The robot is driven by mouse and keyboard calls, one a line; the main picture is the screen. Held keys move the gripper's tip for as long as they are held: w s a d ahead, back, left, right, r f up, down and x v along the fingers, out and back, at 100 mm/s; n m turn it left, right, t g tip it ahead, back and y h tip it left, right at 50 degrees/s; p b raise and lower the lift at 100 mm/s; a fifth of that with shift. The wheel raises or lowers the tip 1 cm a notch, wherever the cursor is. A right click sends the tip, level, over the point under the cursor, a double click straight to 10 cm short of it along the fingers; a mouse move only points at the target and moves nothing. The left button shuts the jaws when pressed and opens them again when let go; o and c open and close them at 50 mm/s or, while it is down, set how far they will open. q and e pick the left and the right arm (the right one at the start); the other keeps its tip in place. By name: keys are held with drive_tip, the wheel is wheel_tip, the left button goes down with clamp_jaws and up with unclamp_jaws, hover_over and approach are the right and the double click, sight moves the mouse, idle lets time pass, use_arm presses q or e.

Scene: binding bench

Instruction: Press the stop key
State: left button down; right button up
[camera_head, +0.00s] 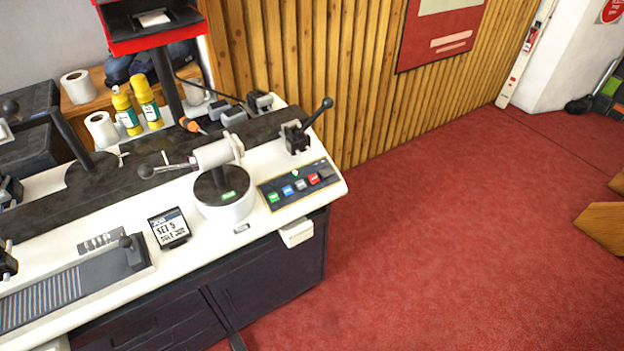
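A dark control panel (298,184) sits on the right end of the white binding bench. It carries a row of coloured keys: a green key (273,197), a blue key (287,191), a pale key (300,185), a red key (314,179) and a dark key at the right end. The key labels are too small to read, so I cannot tell for certain which is the stop key; the red one stands out. Neither of my grippers shows in this view.
A white round unit (225,199) with a lever stands left of the panel. A black lever (313,117) rises behind it. A small display (168,229) sits farther left. Yellow bottles (146,99) and white rolls stand at the back. Red floor (450,250) lies open to the right.

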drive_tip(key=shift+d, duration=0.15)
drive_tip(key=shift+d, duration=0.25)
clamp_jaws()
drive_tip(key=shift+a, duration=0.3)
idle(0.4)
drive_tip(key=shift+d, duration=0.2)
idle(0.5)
